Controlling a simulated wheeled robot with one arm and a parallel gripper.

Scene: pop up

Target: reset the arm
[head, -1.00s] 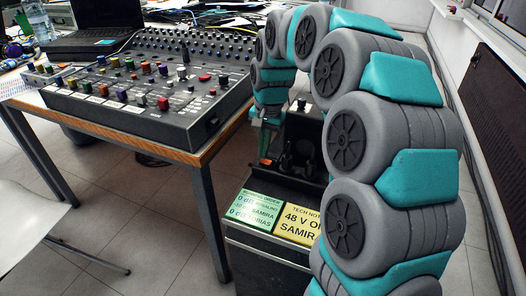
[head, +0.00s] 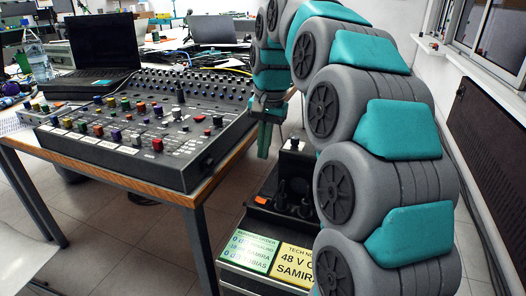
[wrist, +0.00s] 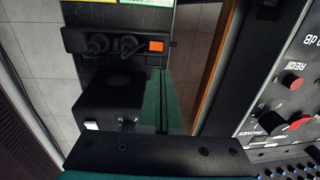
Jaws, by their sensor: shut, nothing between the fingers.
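My gripper (head: 265,138) hangs from the curled grey and teal arm in the head view, above and behind the black unit (head: 290,190) on the low cabinet. It is shut and empty, apart from the unit. In the wrist view, the teal fingers (wrist: 168,105) point away from me past the black unit (wrist: 112,95). That unit has a white button (wrist: 91,126), and beyond it are two dark plugs and an orange switch (wrist: 156,45). Part of the cabinet is hidden behind my arm in the head view.
A mixing console (head: 150,125) with coloured knobs stands on the table (head: 110,168) to the left, close to my gripper. Green and yellow notes (head: 250,250) lie on the cabinet front. A laptop (head: 100,45) stands behind the console. A wall and window are at right.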

